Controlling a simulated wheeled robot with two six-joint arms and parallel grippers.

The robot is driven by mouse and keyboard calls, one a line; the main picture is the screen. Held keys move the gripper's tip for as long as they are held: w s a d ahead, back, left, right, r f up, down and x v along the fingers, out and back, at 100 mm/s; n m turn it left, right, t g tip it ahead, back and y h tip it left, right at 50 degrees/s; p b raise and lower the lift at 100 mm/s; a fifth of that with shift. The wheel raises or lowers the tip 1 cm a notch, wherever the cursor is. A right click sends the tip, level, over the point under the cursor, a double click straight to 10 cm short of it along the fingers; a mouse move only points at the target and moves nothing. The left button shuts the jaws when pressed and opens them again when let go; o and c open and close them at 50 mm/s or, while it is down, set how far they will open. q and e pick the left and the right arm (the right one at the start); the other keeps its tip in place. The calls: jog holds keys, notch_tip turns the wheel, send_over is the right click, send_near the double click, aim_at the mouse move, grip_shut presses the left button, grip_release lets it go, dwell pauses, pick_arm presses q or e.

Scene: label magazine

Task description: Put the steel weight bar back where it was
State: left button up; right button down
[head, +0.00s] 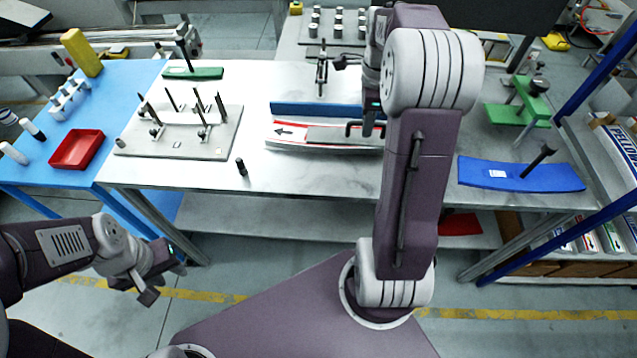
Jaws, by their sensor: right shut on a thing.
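The steel weight bar (335,135) is a flat grey bar with a black handle (353,127). It appears to lie on the white, red-edged label strip with a black arrow (283,131), in front of the blue rail (315,109). I cannot tell whether it touches the strip. My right gripper (371,128) points down at the bar's handle and is shut on it. My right arm hides the right end of the bar and strip. My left gripper (164,284) is open and empty, in front of the table at lower left.
A grey plate with upright pins (180,150) stands on the table's left, with a small black peg (241,167) nearby. A red tray (77,149) sits on the blue side table. A blue plate with a black handle (480,172) and a green fixture (515,115) are at right.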

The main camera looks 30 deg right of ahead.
jog(key=shift+w+d+f, duration=0.1)
jog(key=shift+d+f, duration=0.05)
jog(key=shift+d, duration=0.2)
jog(key=shift+a, duration=0.25)
jog(key=a+f, duration=0.2)
jog(key=a, duration=0.2)
jog(key=w+a+f, duration=0.1)
jog(key=a+f, duration=0.1)
jog(key=a, duration=0.2)
jog(key=w+a+f, duration=0.1)
jog(key=a+f, duration=0.1)
jog(key=a, duration=0.2)
jog(key=shift+w+f, duration=0.2)
jog(key=shift+f, duration=2.1)
jog(key=shift+f, duration=0.1)
jog(key=c, duration=1.5)
grip_release()
jog(key=shift+s, duration=0.1)
jog(key=shift+o, duration=0.2)
